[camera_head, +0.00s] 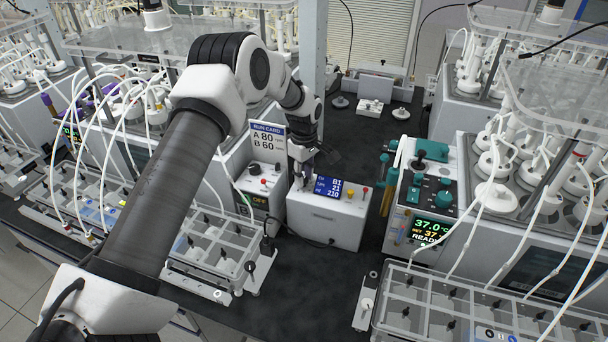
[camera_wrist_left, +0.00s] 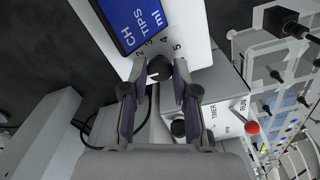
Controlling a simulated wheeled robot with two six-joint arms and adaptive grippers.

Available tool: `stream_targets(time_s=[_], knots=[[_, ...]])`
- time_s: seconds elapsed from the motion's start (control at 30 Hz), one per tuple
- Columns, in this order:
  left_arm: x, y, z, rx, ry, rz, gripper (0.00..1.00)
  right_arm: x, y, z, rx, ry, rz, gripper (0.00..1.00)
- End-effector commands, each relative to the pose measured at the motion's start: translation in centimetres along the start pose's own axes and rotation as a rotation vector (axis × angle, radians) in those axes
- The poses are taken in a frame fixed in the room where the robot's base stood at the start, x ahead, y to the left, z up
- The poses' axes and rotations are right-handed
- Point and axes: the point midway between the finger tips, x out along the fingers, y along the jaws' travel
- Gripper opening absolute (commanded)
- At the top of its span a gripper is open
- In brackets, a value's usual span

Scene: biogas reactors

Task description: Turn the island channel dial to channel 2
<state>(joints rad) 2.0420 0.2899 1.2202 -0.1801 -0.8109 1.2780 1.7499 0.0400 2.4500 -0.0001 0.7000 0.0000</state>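The island box (camera_head: 325,218) is a white unit with a blue display (camera_head: 335,189) on its sloped top, reading CH B1 or 81, TIPS 21 and ml 210. My left gripper (camera_head: 302,178) points down at its top left and hides the dial in the head view. In the left wrist view the black channel dial (camera_wrist_left: 159,68) sits between the two fingertips of my left gripper (camera_wrist_left: 160,76). Numbers 2 to 5 show around it, and a white mark shows at its lower left. The fingertips are close on both sides; whether they grip it I cannot tell. My right gripper is out of view.
Left of the island stands a white control box (camera_head: 263,190) with a red-tipped switch (camera_wrist_left: 252,127). Right of it are teal-capped tubes (camera_head: 388,190) and a reactor panel (camera_head: 430,230) showing 37.0 °C. Dark bench (camera_head: 310,285) is free in front, with a cable across it.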

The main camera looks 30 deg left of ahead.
Motion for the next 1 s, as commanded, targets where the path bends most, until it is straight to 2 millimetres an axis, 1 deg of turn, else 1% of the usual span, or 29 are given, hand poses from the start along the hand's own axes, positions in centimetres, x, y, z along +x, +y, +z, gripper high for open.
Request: stream_targets(time_s=[0.03,0.2,0.37,0.57,1.0], knots=[[0.3,-0.2,0.0,0.0,-0.002,-0.005,0.0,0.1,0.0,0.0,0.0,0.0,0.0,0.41],[0.4,-0.2,0.0,0.017,-0.002,-0.006,0.0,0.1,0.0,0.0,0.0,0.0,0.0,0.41],[0.5,-0.2,0.1,0.072,-0.003,-0.007,0.0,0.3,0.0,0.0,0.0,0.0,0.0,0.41],[0.6,-0.3,0.1,0.197,-0.004,-0.009,0.0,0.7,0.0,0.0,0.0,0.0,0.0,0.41],[0.8,-0.3,0.1,0.536,-0.007,-0.011,0.0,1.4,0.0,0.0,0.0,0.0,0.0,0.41]])
